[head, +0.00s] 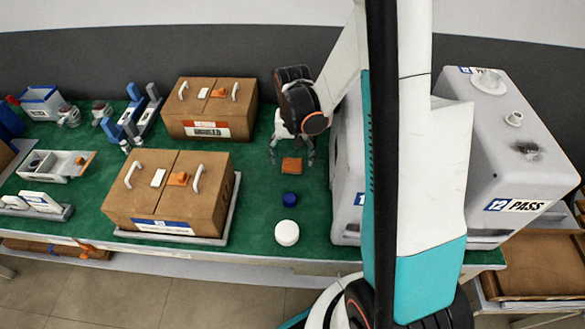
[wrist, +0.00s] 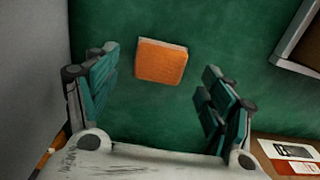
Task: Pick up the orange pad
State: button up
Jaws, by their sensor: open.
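The orange pad (head: 292,164) is a small flat square block lying on the green bench top, between the brown boxes and the white canister housing. In the wrist view the orange pad (wrist: 161,60) lies ahead of the fingertips, near the top centre, slightly left of the middle between the fingers. My gripper (head: 292,158) is above the pad in the head view, its two fingers spread to either side. In the wrist view my gripper (wrist: 160,75) is open and empty, with teal finger pads apart. No finger is seen touching the pad.
A blue cap (head: 289,197) and a white round cap (head: 287,232) stand in front of the pad. Brown boxes (head: 150,205) (head: 180,125) are to the left. A white housing (head: 347,190) is close on the right. Green surface around the pad is clear.

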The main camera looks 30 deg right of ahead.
aim_at(292, 162)
notch_tip(292, 162, down, 2)
jog(key=shift+f+b, duration=0.25)
jog(key=shift+b, duration=0.05)
jog(key=shift+c, duration=0.6)
jog(key=c, duration=0.9)
jog(key=shift+c, duration=0.2)
jog(key=shift+r, duration=0.15)
notch_tip(292, 162, up, 20)
jog(key=p, duration=0.7)
